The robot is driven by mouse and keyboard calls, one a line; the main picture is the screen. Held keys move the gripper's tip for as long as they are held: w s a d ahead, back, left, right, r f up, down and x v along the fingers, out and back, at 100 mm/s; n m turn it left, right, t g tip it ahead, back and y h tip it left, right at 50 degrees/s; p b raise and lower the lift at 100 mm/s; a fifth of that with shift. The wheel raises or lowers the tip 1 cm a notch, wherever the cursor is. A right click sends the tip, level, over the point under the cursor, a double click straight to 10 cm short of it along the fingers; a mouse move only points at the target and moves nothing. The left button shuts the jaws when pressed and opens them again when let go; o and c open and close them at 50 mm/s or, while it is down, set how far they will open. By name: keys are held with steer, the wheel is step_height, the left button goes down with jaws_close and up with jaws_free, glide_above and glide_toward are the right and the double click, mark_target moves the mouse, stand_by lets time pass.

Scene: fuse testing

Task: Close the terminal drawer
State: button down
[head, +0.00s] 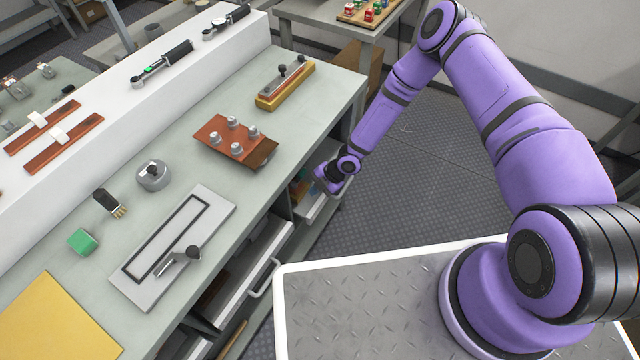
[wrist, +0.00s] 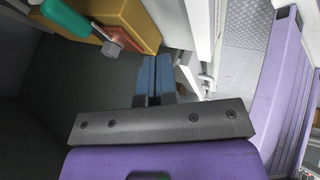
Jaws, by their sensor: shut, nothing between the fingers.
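In the head view, two white drawers stand pulled out from the front of the workbench. The far drawer (head: 317,207) is at my gripper (head: 326,181), and the near drawer (head: 253,270) is closer to the camera. I cannot read which one is the terminal drawer. In the wrist view, my gripper (wrist: 154,66) shows blue fingers held together and empty. They lie just inside a white drawer front (wrist: 188,66) with a handle (wrist: 207,80). I cannot tell whether they touch it.
In the wrist view, a yellow block (wrist: 125,22) and a green-handled tool (wrist: 68,18) lie beside the fingers. The workbench top (head: 300,110) carries a copper plate with knobs (head: 235,138) and a grey framed plate (head: 150,290). The floor (head: 420,200) right of the drawers is clear.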

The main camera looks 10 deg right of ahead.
mark_target(296, 190)
steer(key=shift+x, duration=2)
steer(key=shift+w+a, duration=0.1)
steer(key=shift+a, duration=0.2)
steer(key=w+a, duration=0.2)
steer(key=a, duration=0.1)
steer(key=shift+w, duration=0.2)
steer(key=shift+r, duration=0.1)
